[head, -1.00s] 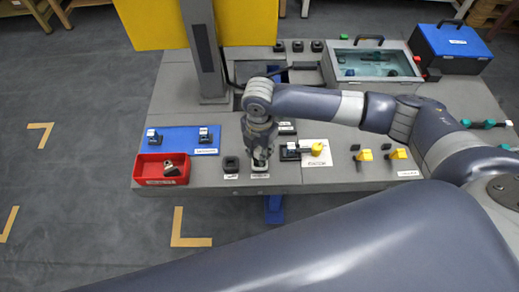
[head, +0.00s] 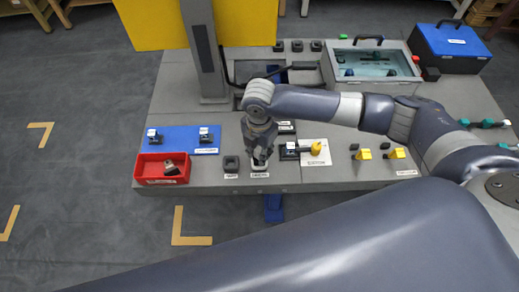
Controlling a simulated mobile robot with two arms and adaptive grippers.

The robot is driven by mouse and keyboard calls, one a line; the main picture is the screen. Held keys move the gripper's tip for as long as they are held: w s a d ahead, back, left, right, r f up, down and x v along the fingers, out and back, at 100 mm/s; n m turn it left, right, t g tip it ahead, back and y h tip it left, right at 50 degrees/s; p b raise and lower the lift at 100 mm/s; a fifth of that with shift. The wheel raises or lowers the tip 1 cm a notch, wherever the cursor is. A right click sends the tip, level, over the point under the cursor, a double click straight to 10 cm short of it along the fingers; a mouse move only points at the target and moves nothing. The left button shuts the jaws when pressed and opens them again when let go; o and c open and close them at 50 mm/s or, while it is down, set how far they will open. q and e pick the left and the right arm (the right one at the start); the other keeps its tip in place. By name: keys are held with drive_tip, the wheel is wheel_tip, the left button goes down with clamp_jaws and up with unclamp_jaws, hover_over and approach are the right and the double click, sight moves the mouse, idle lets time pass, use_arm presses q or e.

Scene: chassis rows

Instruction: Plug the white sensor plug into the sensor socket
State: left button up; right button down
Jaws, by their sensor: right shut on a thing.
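My right gripper (head: 259,157) points down at the front edge of the grey table, its arm coming in from the right. It is shut on a small pale thing, apparently the white sensor plug (head: 259,164), mostly hidden by the fingers. The plug is at the dark socket spot just behind a white label (head: 260,175). The gripper covers that socket, so I cannot tell whether the plug is seated in it or only touching it. A similar black socket (head: 231,164) stands free just to the left. My left gripper is not in view.
A red bin (head: 161,181) with a loose part and a blue mat (head: 181,140) with connectors lie to the left. A white card (head: 316,158) with a yellow piece and several yellow plugs (head: 396,154) lie to the right. A grey post (head: 205,60) stands behind.

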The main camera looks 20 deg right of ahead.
drive_tip(key=shift+f+b, duration=0.55)
drive_tip(key=shift+f, duration=0.65)
drive_tip(key=c, duration=1.2)
unclamp_jaws()
drive_tip(key=shift+c, duration=0.2)
wheel_tip(320, 180, up, 12)
drive_tip(key=shift+a, duration=0.1)
